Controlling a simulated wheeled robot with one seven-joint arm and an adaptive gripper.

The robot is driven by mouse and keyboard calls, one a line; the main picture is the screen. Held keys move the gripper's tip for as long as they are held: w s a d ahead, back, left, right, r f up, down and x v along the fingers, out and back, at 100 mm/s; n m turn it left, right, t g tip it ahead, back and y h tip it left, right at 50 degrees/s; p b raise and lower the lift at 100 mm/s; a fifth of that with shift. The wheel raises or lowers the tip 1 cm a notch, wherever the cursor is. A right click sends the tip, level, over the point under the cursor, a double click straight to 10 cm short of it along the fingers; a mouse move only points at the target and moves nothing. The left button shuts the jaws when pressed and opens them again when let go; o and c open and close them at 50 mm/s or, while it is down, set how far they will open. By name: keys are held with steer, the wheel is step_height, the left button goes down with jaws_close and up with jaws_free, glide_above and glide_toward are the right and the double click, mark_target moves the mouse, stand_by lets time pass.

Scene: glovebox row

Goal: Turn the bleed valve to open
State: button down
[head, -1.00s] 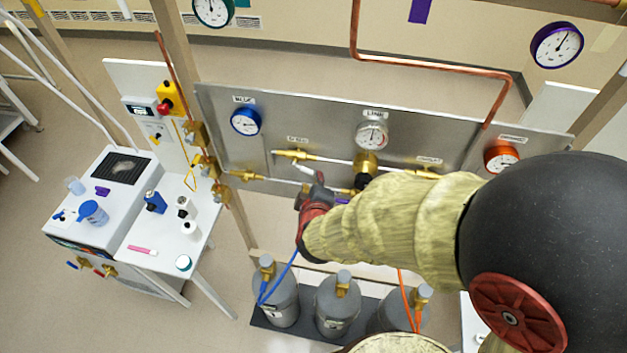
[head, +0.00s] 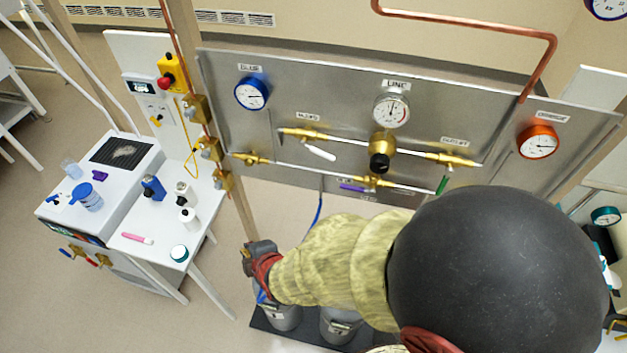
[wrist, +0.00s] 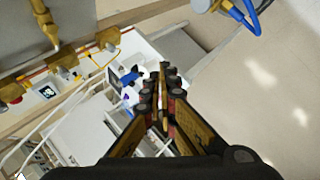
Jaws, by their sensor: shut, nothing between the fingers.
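The steel gas panel (head: 230,110) carries several brass valves, and their small labels are too blurred to tell which one is the bleed valve. The upper left valve (head: 303,134) has a white lever (head: 320,152) slanting down to the right. The lower middle valve (head: 371,182) has a purple lever (head: 352,188) lying nearly level. The right valve (head: 452,160) has a green lever (head: 441,185) hanging down. My gripper (head: 256,248) is below and left of the panel, apart from all levers. In the wrist view its fingers (wrist: 163,85) are together and empty.
Gas cylinders (head: 283,315) stand below the panel, with a blue hose (head: 319,210) rising. A wooden post (head: 215,130) edges the panel's left side. A white side table (head: 150,220) with bottles stands at left. Floor between is clear.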

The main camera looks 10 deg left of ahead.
mark_target(317, 151)
steer(key=s+d+f+n+g+h+b, duration=0.25)
steer(key=s+f+n+g+b, duration=0.2)
steer(key=s+f, duration=0.7)
steer(key=w+d+f+n+t+h+b, duration=0.1)
steer(key=d+f+n+h, duration=0.15)
steer(key=d, duration=0.25)
steer(key=w+d+f+n+t+h+b, duration=0.1)
steer(key=w+d+f+n+h, duration=0.15)
steer(key=d, duration=0.35)
steer(key=w+d+r+t+h, duration=0.25)
steer(key=w+r+t, duration=0.35)
steer(key=w+r, duration=0.3)
steer(key=w+a+r+m+t, duration=0.15)
steer(key=w+r+t, duration=0.25)
steer(key=r, duration=0.4)
steer(key=w+a+r+m+t, duration=0.1)
steer(key=w+a+r+t, duration=0.25)
steer(key=r, duration=0.45)
steer(key=w+d+r, duration=0.1)
steer(key=w, duration=0.4)
steer(key=w+d+r, duration=0.2)
steer(key=w, duration=0.3)
steer(key=shift+d+r+t+y+b, duration=0.25)
steer(key=shift+t+y+b, duration=0.05)
steer(key=shift+t+b, duration=0.15)
